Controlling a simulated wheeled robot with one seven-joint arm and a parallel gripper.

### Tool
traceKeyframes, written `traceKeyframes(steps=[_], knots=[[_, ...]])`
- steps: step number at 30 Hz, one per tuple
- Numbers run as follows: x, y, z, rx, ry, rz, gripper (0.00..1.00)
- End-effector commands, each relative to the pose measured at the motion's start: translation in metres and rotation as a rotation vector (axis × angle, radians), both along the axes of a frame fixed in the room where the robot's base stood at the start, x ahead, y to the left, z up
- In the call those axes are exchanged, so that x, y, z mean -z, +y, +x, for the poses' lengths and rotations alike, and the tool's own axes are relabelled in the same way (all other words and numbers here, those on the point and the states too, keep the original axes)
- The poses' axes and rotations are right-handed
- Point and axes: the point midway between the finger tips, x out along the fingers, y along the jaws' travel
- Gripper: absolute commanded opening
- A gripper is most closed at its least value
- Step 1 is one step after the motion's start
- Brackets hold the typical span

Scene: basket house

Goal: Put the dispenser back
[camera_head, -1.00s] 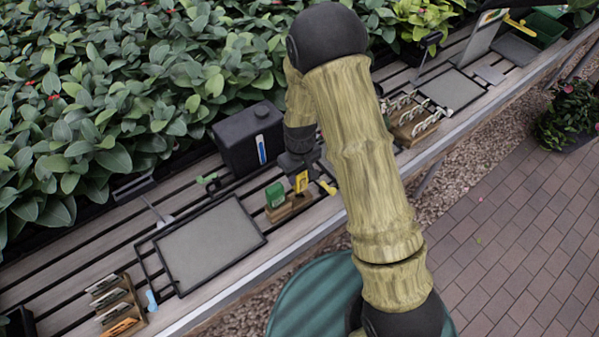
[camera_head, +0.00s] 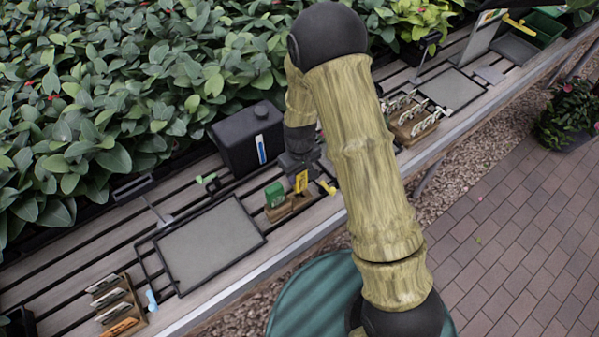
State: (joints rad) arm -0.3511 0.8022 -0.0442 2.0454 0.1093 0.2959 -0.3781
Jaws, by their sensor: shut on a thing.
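My gripper (camera_head: 298,168) is at the bench, beside the black canister. It is shut on a small yellow dispenser (camera_head: 301,182), which hangs upright below it. The dispenser's lower end is at the right part of a small wooden holder (camera_head: 283,212); I cannot tell whether it is seated or just above. A green box-shaped piece (camera_head: 274,194) stands in the holder's left part. My fingertips are small and partly hidden by the dark gripper body, and my bamboo-like arm covers the area to the right.
A black canister (camera_head: 238,143) with a blue-white strip stands behind the holder. A grey framed tray (camera_head: 209,245) lies to the left. Wooden racks with tags stand at the lower left (camera_head: 121,305) and right (camera_head: 415,121). Dense plants border the back. A small yellow piece (camera_head: 328,187) lies right of the holder.

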Motion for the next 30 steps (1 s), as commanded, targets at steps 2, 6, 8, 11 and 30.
traceKeyframes(steps=[2,6,8,11,30], knots=[[0.0,0.0,0.0,0.0,-0.001,0.001,0.23],[0.0,0.0,0.0,0.0,0.0,0.0,0.23],[0.001,0.0,0.0,0.0,0.0,0.0,0.23],[0.005,0.0,0.0,0.0,0.0,0.0,0.23],[0.026,-0.001,0.0,0.002,-0.001,0.0,0.23]])
